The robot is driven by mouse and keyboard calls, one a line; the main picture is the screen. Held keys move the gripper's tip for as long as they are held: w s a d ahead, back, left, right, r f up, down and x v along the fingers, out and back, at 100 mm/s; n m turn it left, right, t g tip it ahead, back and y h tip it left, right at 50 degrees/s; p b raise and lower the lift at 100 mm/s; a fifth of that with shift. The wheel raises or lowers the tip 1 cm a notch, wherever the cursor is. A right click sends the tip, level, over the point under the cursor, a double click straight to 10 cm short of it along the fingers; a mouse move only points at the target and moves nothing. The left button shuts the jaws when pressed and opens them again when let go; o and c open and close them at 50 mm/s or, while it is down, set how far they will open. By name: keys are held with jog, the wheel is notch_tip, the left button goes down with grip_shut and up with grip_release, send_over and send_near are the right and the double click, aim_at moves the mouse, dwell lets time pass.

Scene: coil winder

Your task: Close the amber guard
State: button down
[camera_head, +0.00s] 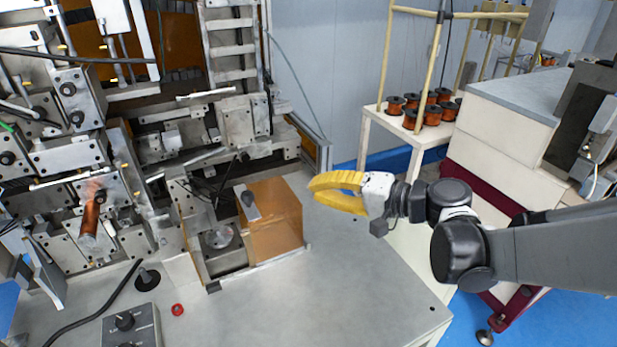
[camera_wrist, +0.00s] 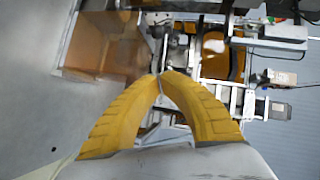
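The amber guard (camera_head: 275,215) is a see-through orange box on the machine's front right, on the grey bench top. It stands to the right of an exposed bay with a round metal part (camera_head: 218,240). A dark knob on a grey plate (camera_head: 249,203) sits at the guard's left end. In the wrist view the guard (camera_wrist: 105,45) is at upper left. My gripper (camera_head: 313,190) is to the right of the guard, apart from it, pointing left. Its yellow fingertips (camera_wrist: 160,76) come together with nothing between them.
A copper coil (camera_head: 91,215) is on the machine at left. Copper spools (camera_head: 430,105) stand on a white table behind. The bench right of the guard is clear.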

aim_at(266, 205)
jog(key=b+x, duration=0.1)
jog(key=x, duration=0.3)
jog(key=b+x, duration=0.1)
jog(key=x, duration=0.3)
jog(key=shift+s+a+f, duration=0.1)
jog(key=shift+a+f, duration=0.05)
jog(key=shift+a, duration=0.3)
jog(key=shift+s+a+f+b, duration=0.15)
jog(key=shift+a+f+b, duration=0.05)
jog(key=shift+a, duration=0.45)
jog(key=shift+s+a+f+b, duration=0.15)
jog(key=shift+a+f+b, duration=0.1)
jog(key=shift+a, duration=0.4)
jog(key=shift+s+a+f+b, duration=0.15)
jog(key=shift+s+a+b, duration=0.05)
jog(key=shift+a, duration=0.45)
jog(key=s+a, duration=0.7)
jog(key=a, duration=0.4)
jog(key=shift+a, duration=0.25)
jog(key=shift+s, duration=0.1)
